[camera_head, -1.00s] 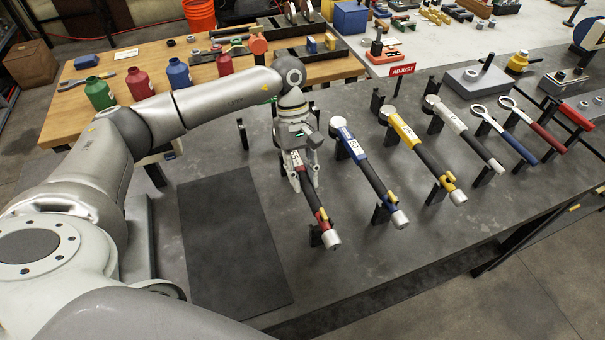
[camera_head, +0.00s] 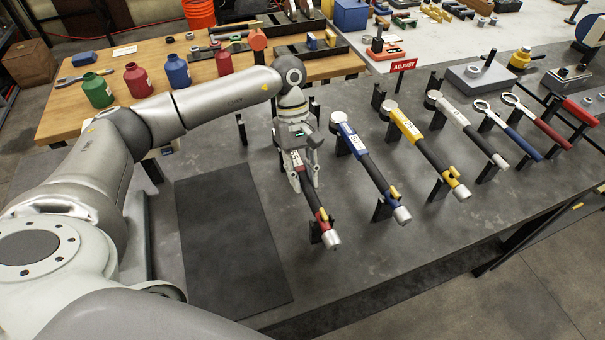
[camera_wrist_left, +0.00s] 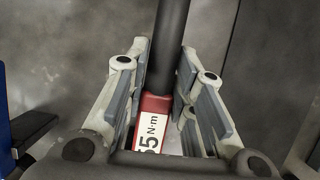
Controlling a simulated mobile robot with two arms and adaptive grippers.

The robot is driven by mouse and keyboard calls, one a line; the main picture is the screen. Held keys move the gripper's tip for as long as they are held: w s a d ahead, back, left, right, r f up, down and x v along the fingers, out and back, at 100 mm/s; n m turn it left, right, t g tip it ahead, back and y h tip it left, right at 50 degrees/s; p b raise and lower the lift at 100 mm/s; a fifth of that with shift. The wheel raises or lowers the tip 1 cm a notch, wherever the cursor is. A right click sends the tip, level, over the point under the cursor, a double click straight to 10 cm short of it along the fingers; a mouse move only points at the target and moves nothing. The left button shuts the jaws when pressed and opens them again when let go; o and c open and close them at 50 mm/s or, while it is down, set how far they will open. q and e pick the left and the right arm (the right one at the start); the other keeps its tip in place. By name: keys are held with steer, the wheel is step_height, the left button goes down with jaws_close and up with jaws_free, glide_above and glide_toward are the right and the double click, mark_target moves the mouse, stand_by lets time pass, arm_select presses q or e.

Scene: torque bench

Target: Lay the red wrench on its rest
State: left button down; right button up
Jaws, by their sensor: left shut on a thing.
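The red wrench (camera_head: 313,203) has a black shaft, a red band and a silver end cap. My left gripper (camera_head: 304,180) comes down over its upper part and is shut on it. In the left wrist view, the fingers (camera_wrist_left: 160,95) flank the shaft at a red section (camera_wrist_left: 152,125) with a white "N·m" label. The wrench's head is hidden under the gripper. A black rest post (camera_head: 316,232) stands under the handle's near end; whether the wrench touches it is unclear. My right gripper is not in view.
A blue wrench (camera_head: 370,167) lies on its rest close to the right, then a yellow wrench (camera_head: 425,146) and a white one (camera_head: 468,131). A dark mat (camera_head: 230,240) lies clear on the left. A thin black post (camera_head: 241,131) stands left of my gripper.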

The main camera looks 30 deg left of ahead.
arm_select(q)
steer(key=shift+r, duration=0.1)
steer(key=c, duration=1.2)
jaws_free()
steer(key=shift+o, duration=0.3)
steer(key=v, duration=1.2)
